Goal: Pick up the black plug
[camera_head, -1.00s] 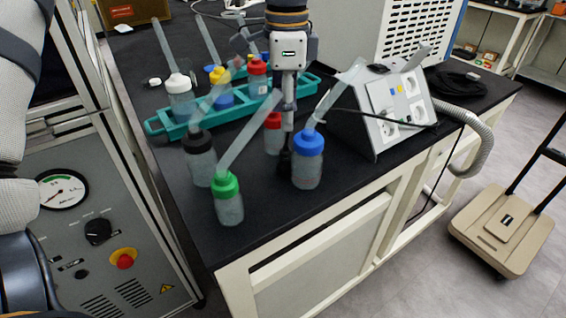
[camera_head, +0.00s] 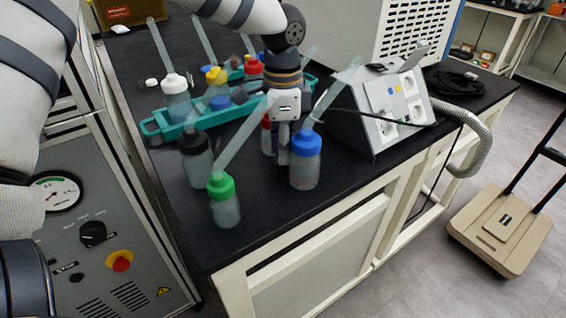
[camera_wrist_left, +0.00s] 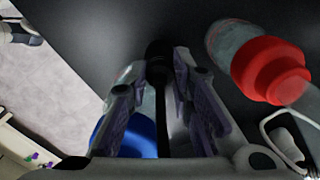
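My left gripper (camera_head: 283,150) points down at the bench between the red-capped and blue-capped bottles. In the left wrist view its two fingers (camera_wrist_left: 158,85) stand apart, with a gap between the pads. A black cylindrical piece, seemingly the black plug (camera_wrist_left: 158,54), lies between or just beyond the fingertips, with a dark strip running back from it. I cannot tell whether the fingers touch it. In the head view the gripper and bottles largely hide this spot. My right gripper is not in view.
The blue-capped bottle (camera_head: 305,166) stands close right of the gripper; the red cap (camera_wrist_left: 272,70) is close in the wrist view. Green-capped (camera_head: 224,204) and black-capped (camera_head: 197,166) bottles stand left. A teal rack (camera_head: 160,128) and a grey socket box (camera_head: 350,122) are nearby.

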